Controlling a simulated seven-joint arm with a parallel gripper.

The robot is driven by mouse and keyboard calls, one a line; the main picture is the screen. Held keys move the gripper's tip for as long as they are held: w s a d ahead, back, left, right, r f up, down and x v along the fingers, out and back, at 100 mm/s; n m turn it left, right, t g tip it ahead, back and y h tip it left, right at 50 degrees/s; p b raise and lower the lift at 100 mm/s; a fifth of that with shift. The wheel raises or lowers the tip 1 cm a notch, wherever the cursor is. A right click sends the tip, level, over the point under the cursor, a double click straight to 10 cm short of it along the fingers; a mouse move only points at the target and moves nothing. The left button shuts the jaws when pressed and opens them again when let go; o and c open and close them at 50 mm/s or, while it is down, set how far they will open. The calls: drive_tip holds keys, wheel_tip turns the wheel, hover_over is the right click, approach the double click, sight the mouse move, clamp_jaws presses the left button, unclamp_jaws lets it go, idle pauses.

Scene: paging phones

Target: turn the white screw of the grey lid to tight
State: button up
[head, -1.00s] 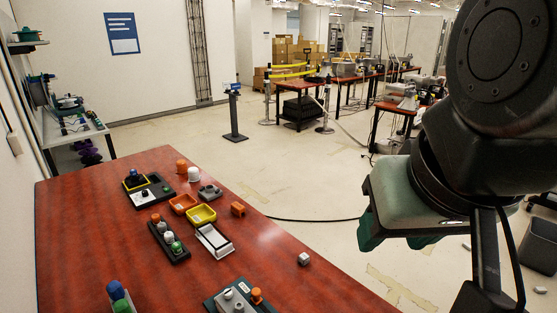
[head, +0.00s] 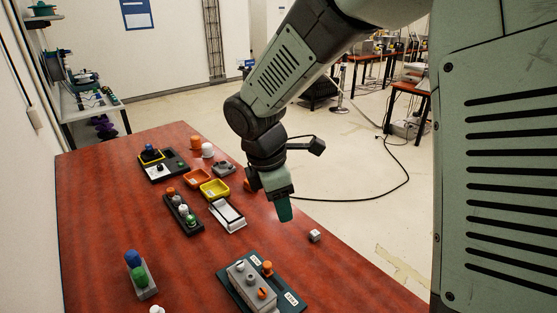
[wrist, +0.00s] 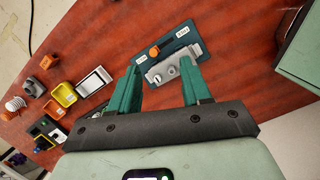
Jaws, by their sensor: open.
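A grey lid (head: 246,287) is on a dark teal plate (head: 281,284) at the front of the table in the head view. Pale knobs, one whitish (head: 240,265), and an orange one (head: 263,293) are on the lid. Another orange knob (head: 267,267) stands beside it. In the wrist view the grey lid (wrist: 163,69) shows beyond and between the fingertips. Which way the white screw is turned is too small to tell. My gripper (head: 284,212) is open and empty, apart from the lid and above the table's right edge; its green fingers (wrist: 160,68) are spread.
A blue and green knobbed grey block (head: 146,281) stands left of the plate. A small white cube (head: 314,235) lies near the right edge. Yellow (head: 214,190) and orange (head: 196,175) trays, a white-framed box (head: 227,215) and a dark knob strip (head: 183,214) are farther back.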

sight(240, 263)
drive_tip(key=w+a+f+n+g+y, duration=0.1)
drive_tip(key=a+f+n+g+y, duration=0.1)
drive_tip(key=a+f+n, duration=0.75)
drive_tip(key=shift+m, duration=0.95)
drive_tip(key=f, duration=0.8)
drive_tip(key=a+f, duration=0.1)
drive_tip(key=f, duration=0.3)
drive_tip(key=shift+w+f, duration=0.1)
drive_tip(key=shift+c, duration=0.3)
clamp_jaws()
